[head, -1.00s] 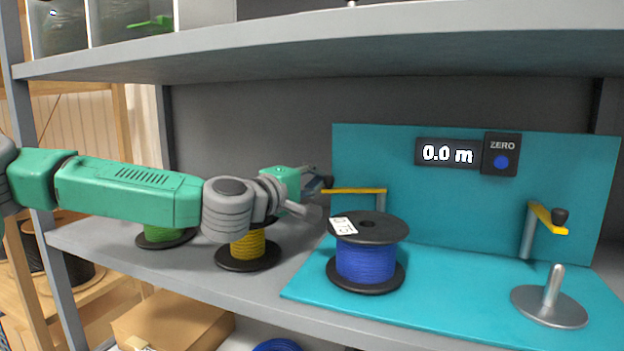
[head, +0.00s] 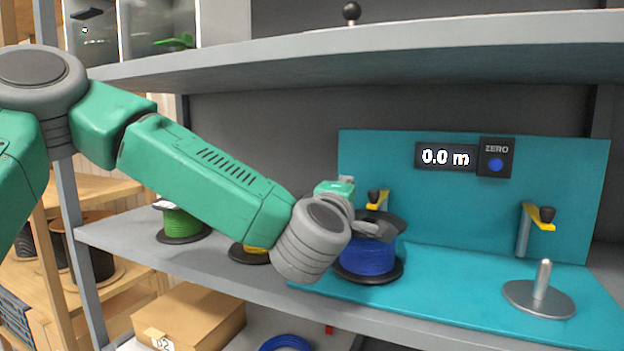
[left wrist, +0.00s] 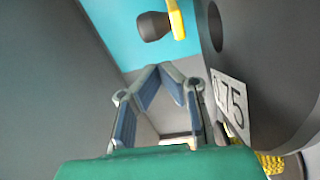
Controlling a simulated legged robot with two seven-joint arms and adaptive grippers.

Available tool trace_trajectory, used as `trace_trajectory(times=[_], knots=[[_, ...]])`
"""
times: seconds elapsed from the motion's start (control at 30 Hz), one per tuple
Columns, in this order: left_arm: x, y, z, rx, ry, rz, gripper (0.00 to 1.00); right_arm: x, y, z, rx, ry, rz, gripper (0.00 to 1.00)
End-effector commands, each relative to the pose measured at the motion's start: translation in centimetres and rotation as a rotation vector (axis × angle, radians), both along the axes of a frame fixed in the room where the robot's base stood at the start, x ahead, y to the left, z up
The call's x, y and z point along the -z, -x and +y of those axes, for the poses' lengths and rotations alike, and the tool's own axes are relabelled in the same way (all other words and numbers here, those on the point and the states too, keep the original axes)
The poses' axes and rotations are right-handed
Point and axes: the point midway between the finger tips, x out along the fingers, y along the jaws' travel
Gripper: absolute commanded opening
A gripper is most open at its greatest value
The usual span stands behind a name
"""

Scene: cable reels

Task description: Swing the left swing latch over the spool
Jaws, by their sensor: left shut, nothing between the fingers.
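The left swing latch is a yellow arm (head: 383,200) with a black knob (head: 376,195). In the head view its arm looks short and points forward, towards the rear of the blue spool (head: 368,261). In the left wrist view the knob (left wrist: 153,26) and yellow arm (left wrist: 176,18) show beyond my fingertips. The spool's dark flange (left wrist: 270,50) with a "75" label fills the right side there. My left gripper (left wrist: 160,68) is shut and empty, beside the spool and apart from the knob. In the head view my left wrist hides part of the spool. My right gripper is out of view.
A teal stand (head: 460,262) carries a 0.0 m display (head: 445,157), a second yellow latch (head: 537,214) and an empty metal spindle (head: 541,290). A green spool (head: 182,222) and a partly hidden yellow spool (head: 250,252) sit left on the shelf. Another shelf (head: 360,50) hangs above.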

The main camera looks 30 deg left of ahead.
Motion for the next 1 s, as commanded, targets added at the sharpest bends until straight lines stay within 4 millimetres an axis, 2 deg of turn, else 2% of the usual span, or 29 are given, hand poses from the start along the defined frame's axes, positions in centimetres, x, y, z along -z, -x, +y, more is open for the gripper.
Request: trace_trajectory(times=[0.03,0.1,0.27,0.4,1.0], knots=[[0.0,0.0,-1.0,-0.031,-0.005,0.0,0.0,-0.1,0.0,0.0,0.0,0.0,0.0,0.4],[0.0,0.1,-1.8,-0.081,-0.004,-0.001,0.0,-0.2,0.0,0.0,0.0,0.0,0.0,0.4],[0.0,0.3,-3.0,-0.179,-0.001,-0.001,0.0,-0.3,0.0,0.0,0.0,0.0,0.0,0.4],[0.0,0.4,-3.8,-0.173,-0.001,-0.001,0.0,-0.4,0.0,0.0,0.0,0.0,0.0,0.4],[0.0,0.5,-5.1,-0.164,-0.003,0.0,0.0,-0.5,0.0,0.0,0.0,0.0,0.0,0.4]])
